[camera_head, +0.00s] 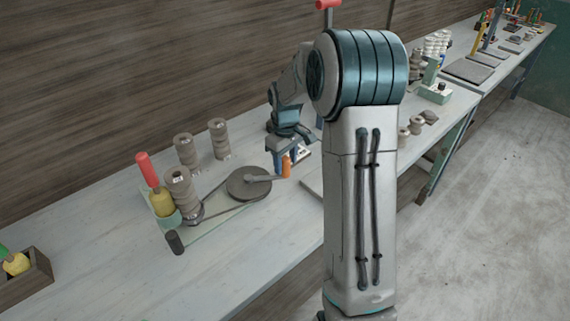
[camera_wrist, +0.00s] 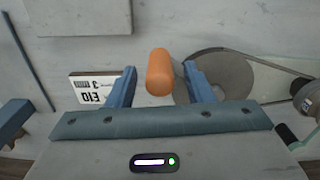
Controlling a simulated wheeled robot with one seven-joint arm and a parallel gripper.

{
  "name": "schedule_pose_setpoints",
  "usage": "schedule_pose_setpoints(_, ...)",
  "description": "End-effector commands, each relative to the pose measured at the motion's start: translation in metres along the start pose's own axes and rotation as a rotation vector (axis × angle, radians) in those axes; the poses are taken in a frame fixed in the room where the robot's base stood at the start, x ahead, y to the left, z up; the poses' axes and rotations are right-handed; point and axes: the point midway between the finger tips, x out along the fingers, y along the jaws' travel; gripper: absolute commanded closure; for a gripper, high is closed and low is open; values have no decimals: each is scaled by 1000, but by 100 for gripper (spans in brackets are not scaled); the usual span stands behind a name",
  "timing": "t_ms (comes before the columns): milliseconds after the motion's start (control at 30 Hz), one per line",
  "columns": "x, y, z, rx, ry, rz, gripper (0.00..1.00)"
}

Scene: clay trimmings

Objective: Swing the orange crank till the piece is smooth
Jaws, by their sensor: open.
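The orange crank handle (camera_head: 286,166) stands upright at the end of a grey crank arm (camera_head: 264,178) on a round grey wheel (camera_head: 243,187). My gripper (camera_head: 281,160) is at the handle, its fingers pointing down to the table. In the wrist view, the orange handle (camera_wrist: 159,73) lies between the two blue fingers of my gripper (camera_wrist: 161,82), with gaps on both sides. The gripper is open. The round wheel (camera_wrist: 222,66) shows behind the right finger. I cannot make out the workpiece being smoothed.
A belt runs from the wheel to a small pulley beside stacked grey spools (camera_head: 181,188). A white card (camera_wrist: 97,90) lies near the left finger.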

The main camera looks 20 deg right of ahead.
Motion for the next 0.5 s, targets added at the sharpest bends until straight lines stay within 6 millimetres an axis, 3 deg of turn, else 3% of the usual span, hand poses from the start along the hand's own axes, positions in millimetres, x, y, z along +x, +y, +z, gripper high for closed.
schedule_pose_setpoints(200,18,0,0,0,0,-1,53)
schedule_pose_setpoints(500,20,0,0,0,0,0,53)
